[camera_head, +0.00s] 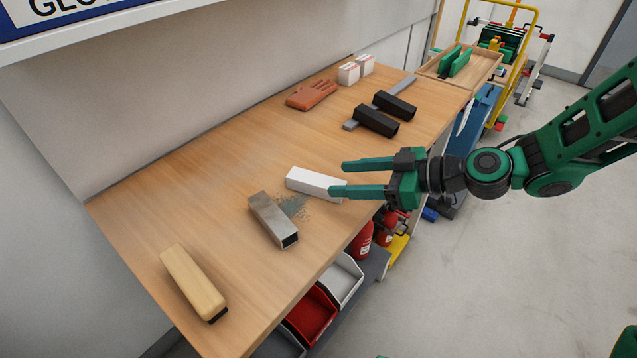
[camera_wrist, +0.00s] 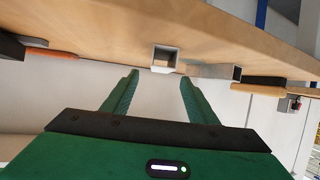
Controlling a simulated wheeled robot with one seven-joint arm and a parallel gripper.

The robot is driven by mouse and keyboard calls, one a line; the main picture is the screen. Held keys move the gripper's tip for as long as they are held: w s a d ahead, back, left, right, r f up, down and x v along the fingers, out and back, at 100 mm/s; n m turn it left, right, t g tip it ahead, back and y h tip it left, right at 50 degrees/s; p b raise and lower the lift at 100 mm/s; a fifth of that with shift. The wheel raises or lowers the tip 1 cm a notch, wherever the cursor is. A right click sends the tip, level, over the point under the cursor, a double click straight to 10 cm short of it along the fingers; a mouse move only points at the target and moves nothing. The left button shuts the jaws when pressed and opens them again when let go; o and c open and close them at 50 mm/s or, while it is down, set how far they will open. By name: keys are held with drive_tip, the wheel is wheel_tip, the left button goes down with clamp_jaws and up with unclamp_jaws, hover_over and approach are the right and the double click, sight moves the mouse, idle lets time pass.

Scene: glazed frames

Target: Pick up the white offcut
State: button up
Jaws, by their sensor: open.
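The white offcut (camera_head: 312,182) is a short white bar lying on the wooden workbench (camera_head: 190,225) near its middle. In the wrist view its square open end (camera_wrist: 165,57) faces me, ahead of the fingertips and roughly in line with the gap between them. My gripper (camera_head: 338,178) is open and empty, reaching in from the right with its fingers pointing left. In the head view the lower green finger overlaps the offcut's right end. I cannot tell whether they touch. My gripper also shows in the wrist view (camera_wrist: 159,77), with the bench upside down.
A grey metal offcut (camera_head: 270,218) lies left of the white one, with shavings (camera_head: 295,206) between. A wooden-backed block (camera_head: 190,282) lies front left. Black blocks (camera_head: 376,121), an orange glove (camera_head: 312,95) and small white boxes (camera_head: 349,74) lie farther back. Bins (camera_head: 312,315) sit below the bench edge.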

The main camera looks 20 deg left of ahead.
sight(320, 180)
drive_tip(key=shift+x, duration=4.05)
drive_tip(key=c, duration=1.2)
